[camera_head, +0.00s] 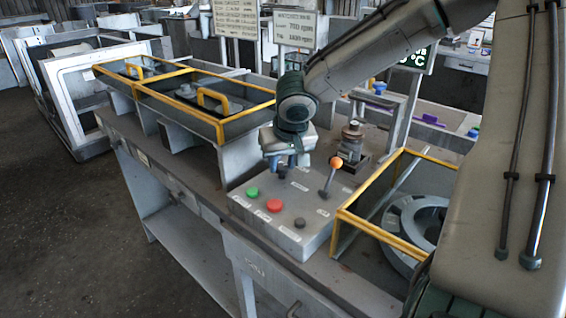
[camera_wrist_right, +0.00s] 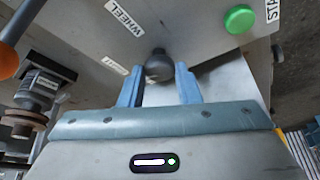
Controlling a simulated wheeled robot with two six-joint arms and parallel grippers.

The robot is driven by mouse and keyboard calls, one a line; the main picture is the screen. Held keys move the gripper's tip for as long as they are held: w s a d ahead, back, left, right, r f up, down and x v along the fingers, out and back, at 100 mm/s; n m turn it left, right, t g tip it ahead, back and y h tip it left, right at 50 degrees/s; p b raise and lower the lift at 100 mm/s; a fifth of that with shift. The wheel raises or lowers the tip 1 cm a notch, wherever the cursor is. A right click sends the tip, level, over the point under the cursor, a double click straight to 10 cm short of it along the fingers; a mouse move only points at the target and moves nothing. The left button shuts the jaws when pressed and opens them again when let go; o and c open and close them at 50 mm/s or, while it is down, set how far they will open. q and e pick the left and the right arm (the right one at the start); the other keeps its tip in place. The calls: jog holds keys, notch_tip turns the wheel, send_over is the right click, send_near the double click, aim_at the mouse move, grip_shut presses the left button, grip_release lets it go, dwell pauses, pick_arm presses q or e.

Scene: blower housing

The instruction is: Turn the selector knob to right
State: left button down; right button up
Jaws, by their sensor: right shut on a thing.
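The grey control box (camera_head: 262,225) stands on the bench and carries buttons, labels and a lever. My right gripper (camera_head: 287,163) points down over its back left part. In the right wrist view, the gripper's blue fingers (camera_wrist_right: 159,76) are shut around a dark round selector knob (camera_wrist_right: 158,63), one finger on each side. Which way the knob's pointer faces cannot be made out. In the head view the knob is mostly hidden by the gripper. My left gripper is in neither view.
A green button (camera_head: 252,192), a red button (camera_head: 274,205) and a black button (camera_head: 299,222) sit near the front. An orange-tipped lever (camera_head: 336,162) stands right of the gripper. Yellow-edged trays (camera_head: 205,118) lie left; a yellow-edged bin (camera_head: 378,235) with a ring lies right.

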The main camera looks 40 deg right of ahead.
jog(key=o, duration=1)
jog(key=shift+r, duration=0.1)
jog(key=shift+s+r, duration=0.1)
jog(key=shift+r, duration=0.25)
pick_arm(q)
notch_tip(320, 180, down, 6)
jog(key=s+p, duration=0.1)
jog(key=p, duration=0.1)
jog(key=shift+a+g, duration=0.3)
pick_arm(e)
jog(key=shift+v, duration=4.95)
jog(key=shift+a, duration=0.1)
